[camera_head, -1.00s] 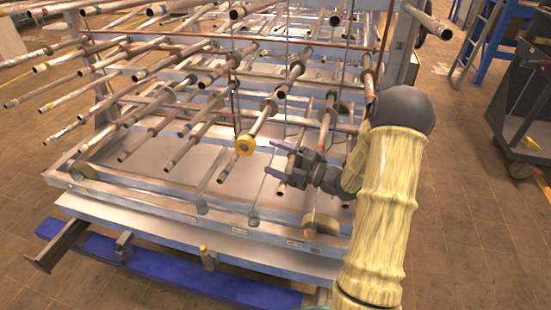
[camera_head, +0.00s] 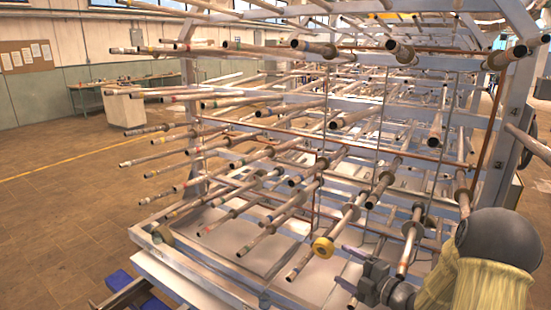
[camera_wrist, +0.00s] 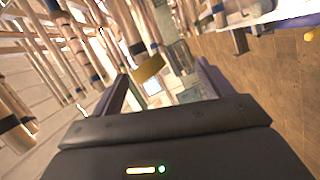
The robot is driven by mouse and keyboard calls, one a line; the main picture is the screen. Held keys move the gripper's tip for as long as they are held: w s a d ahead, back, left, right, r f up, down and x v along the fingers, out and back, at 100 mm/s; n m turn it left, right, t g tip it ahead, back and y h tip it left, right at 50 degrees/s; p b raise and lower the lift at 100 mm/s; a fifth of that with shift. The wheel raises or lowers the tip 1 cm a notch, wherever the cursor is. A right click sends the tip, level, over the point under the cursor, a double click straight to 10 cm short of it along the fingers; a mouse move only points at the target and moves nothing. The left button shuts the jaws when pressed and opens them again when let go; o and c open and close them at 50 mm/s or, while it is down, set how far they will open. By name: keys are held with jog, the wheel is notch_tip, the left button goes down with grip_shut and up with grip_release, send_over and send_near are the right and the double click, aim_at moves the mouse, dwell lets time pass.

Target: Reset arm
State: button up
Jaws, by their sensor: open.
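My gripper (camera_head: 347,268) is at the lower right of the head view, with its purple-grey fingers apart and nothing between them. It is beside the front of a rack of many metal tubes. A tube with a yellow ring at its end (camera_head: 323,247) is just left of the fingertips and apart from them. In the wrist view, my gripper (camera_wrist: 160,80) shows its two fingers spread wide, with a yellow-banded tube end (camera_wrist: 149,68) beyond and between them. My yellow-sleeved arm covers part of the rack's lower right.
The tube rack (camera_head: 330,111) fills the middle and right, its tubes sticking out toward the front and left. A blue beam (camera_head: 140,290) lies at its lower front. Open brown floor (camera_head: 60,200) spreads to the left. A pale cabinet (camera_head: 124,107) stands farther back.

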jog(key=s+a+f+m+g+h, duration=0.15)
jog(key=s+m+g+h, duration=0.25)
jog(key=s+m, duration=0.4)
jog(key=s+a+m+g+h, duration=0.2)
jog(key=s+m+g+h, duration=0.1)
jog(key=s+m, duration=0.4)
jog(key=s+a+f+m+g+h, duration=0.15)
jog(key=s+m+g+h, duration=0.25)
jog(key=s+m, duration=0.4)
notch_tip(320, 180, up, 7)
jog(key=p, duration=0.6)
jog(key=shift+w+a+r+p, duration=0.15)
jog(key=shift+w+a+p, duration=0.15)
jog(key=shift+p, duration=0.05)
